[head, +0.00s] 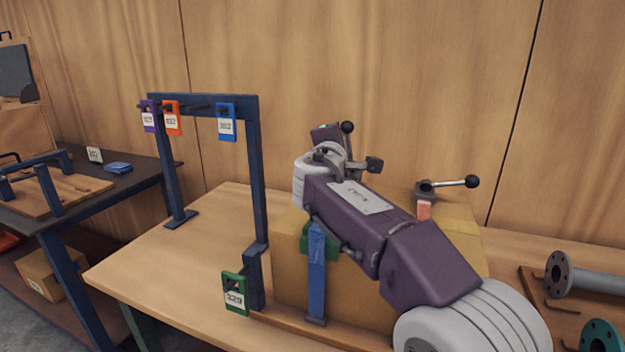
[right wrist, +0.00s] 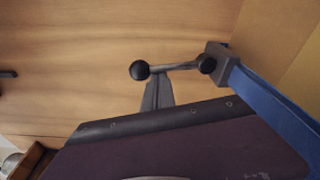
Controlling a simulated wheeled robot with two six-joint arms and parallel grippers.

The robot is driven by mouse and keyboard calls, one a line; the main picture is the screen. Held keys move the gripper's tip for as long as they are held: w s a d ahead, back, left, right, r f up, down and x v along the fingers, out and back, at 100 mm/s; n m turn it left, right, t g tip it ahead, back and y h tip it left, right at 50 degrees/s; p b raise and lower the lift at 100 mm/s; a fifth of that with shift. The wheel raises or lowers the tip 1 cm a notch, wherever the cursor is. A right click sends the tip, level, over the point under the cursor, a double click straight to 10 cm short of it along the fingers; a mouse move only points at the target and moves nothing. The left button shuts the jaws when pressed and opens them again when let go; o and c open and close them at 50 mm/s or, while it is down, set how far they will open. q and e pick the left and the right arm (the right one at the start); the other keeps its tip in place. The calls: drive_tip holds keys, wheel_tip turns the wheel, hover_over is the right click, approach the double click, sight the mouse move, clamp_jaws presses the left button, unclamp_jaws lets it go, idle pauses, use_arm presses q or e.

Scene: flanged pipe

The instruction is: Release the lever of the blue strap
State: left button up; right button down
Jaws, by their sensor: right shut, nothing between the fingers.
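The blue strap (head: 316,275) runs down the front of the cardboard box (head: 292,285) over a green corner piece (head: 305,238). In the right wrist view, the blue strap (right wrist: 275,105) ends at a grey buckle (right wrist: 219,60). Its lever (right wrist: 175,67) is a thin rod with a black ball (right wrist: 140,70). My right gripper (right wrist: 156,88) is shut and empty, its fingers close below the rod; I cannot tell if they touch it. In the head view my right arm hides the buckle. My left gripper is not in view.
An orange strap (head: 424,210) with its own black-ball lever (head: 455,183) is on the box's right. A dark blue frame (head: 257,190) with hanging tags stands left of the box. Flanged pipes (head: 590,282) lie at the right. The table (head: 215,240) is clear inside the frame.

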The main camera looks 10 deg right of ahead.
drive_tip(key=shift+s+d+m+b, duration=0.25)
drive_tip(key=shift+d+m+b, duration=0.15)
drive_tip(key=shift+m+b, duration=0.35)
drive_tip(key=shift+r, duration=0.1)
idle(0.3)
